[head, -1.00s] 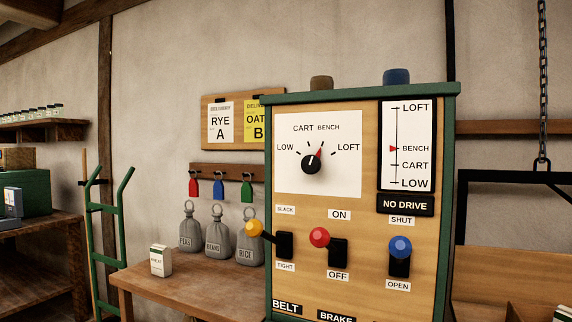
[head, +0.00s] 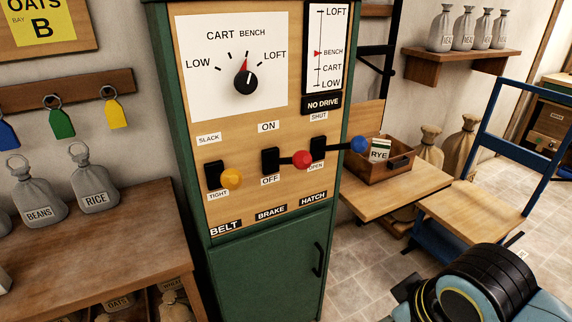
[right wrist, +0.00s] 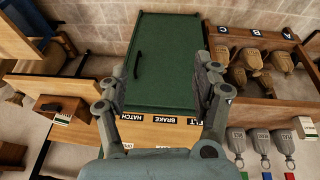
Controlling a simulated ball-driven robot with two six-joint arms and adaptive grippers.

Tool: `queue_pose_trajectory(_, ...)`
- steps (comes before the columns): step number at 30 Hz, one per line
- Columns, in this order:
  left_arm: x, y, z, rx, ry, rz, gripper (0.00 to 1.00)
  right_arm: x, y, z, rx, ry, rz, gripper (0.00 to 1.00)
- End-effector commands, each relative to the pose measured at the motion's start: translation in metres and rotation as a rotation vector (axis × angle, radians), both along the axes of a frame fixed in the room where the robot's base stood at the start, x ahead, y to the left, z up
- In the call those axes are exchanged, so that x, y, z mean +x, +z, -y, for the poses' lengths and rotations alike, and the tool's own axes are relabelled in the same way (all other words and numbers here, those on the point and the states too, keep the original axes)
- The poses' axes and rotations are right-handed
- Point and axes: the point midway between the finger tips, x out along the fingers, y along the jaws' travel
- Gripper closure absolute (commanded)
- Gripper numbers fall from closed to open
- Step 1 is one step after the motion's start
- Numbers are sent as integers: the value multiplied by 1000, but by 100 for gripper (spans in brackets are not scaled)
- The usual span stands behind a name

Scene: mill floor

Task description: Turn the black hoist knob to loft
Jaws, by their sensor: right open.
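The black hoist knob (head: 245,83) sits on a white dial plate (head: 200,98) high on the green cabinet's wooden panel. Its red pointer is up toward BENCH; LOFT is marked to the right. The level gauge (head: 327,45) has its red marker at BENCH, above a NO DRIVE sign (head: 322,103). In the head view my right arm is at the lower right, away from the panel. In the right wrist view my right gripper (right wrist: 162,88) is open and empty, with the cabinet door beyond it; the knob is hidden there. My left gripper is out of view.
Yellow (head: 231,179), red (head: 302,159) and blue (head: 359,144) lever balls stick out below the dial. A wooden bench (head: 90,250) stands left. A small table (head: 385,200) with a crate (head: 380,172) and a blue cart (head: 475,205) stand right.

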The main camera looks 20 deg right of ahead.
Motion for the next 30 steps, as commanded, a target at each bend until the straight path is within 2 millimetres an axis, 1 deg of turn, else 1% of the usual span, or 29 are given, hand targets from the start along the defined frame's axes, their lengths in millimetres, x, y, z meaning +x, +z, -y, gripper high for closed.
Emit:
queue_pose_trajectory(1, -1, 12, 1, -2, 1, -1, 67, 9, 32, -5, 7, 10, 41, 34)
queue_pose_trajectory(2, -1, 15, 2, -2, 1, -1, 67, 16, 47, -8, 12, 17, 69, 34)
queue_pose_trajectory(3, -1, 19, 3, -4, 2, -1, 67, 27, 64, -12, 19, 31, 113, 34)
queue_pose_trajectory(5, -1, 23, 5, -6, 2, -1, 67, 48, 86, -20, 31, 53, 190, 34)
queue_pose_trajectory(6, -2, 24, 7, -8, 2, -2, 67, 65, 99, -25, 38, 68, 249, 34)
queue_pose_trajectory(8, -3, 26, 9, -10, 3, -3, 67, 91, 115, -33, 49, 90, 344, 34)
queue_pose_trajectory(9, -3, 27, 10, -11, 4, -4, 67, 110, 127, -38, 54, 106, 412, 34)
queue_pose_trajectory(10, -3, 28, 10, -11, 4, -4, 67, 123, 135, -42, 57, 116, 461, 34)
queue_pose_trajectory(12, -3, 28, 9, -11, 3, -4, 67, 155, 153, -49, 59, 135, 579, 34)
queue_pose_trajectory(14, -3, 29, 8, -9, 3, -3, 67, 180, 169, -56, 60, 148, 680, 34)
queue_pose_trajectory(15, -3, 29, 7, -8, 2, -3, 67, 196, 180, -60, 57, 155, 747, 34)
queue_pose_trajectory(17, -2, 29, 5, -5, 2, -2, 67, 219, 197, -66, 51, 161, 845, 34)
queue_pose_trajectory(18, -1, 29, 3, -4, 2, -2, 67, 234, 210, -70, 45, 163, 913, 34)
queue_pose_trajectory(20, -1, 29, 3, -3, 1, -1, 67, 254, 228, -74, 35, 161, 1009, 34)
queue_pose_trajectory(21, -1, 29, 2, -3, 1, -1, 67, 265, 240, -77, 26, 158, 1070, 34)
queue_pose_trajectory(24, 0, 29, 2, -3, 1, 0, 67, 285, 264, -82, 6, 148, 1184, 34)
queue_pose_trajectory(25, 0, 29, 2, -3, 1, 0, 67, 288, 268, -82, 0, 145, 1204, 34)
queue_pose_trajectory(27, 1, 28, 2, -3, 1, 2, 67, 295, 274, -83, -7, 142, 1236, 34)
queue_pose_trajectory(30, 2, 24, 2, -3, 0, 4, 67, 307, 276, -84, -11, 141, 1250, 34)
